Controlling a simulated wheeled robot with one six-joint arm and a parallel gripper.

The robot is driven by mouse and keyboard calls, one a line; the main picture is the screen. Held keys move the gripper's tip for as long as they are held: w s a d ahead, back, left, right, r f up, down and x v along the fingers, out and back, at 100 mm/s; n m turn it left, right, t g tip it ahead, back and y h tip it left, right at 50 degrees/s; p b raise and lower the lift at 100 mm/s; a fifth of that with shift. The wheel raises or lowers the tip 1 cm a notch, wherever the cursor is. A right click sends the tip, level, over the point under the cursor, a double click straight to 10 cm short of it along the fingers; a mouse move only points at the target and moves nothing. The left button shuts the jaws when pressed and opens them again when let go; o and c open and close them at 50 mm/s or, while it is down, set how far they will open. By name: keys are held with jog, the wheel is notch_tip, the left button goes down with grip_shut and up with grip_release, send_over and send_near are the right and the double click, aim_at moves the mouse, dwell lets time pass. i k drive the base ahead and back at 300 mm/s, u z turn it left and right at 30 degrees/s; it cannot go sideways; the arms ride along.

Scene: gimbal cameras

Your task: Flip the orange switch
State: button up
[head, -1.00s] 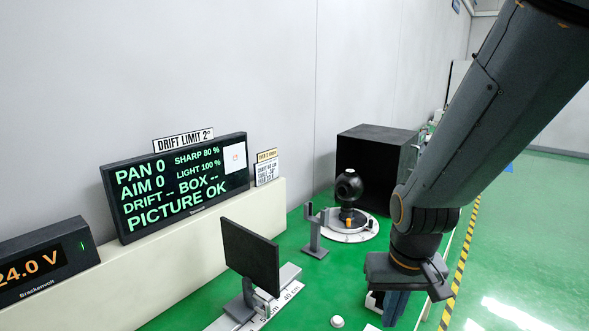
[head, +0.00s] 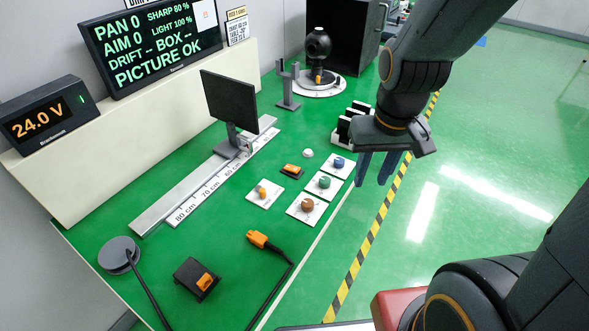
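A small black block with an orange rocker (head: 292,170) lies flat on the green bench, left of the blue and green knobs; it looks like a switch. A larger black box with an orange part on top (head: 196,280) stands near the front of the bench; I cannot tell whether that part is a switch or a socket. My gripper (head: 373,172) hangs at the right edge of the bench, pointing down. Its two blue fingers are apart, with nothing seen between them. It is right of the small orange rocker and clear of it.
Knobs on white plates (head: 324,184) stand between the rocker and my gripper. A black panel (head: 229,97) on a rail rises behind. An orange cable plug (head: 258,239) lies in front. A black-and-white rack (head: 350,126) stands near my gripper. The display reads PICTURE OK.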

aim_at(292, 168)
jog(key=z, duration=1.65)
jog(key=i, duration=0.75)
jog(key=u, duration=1.8)
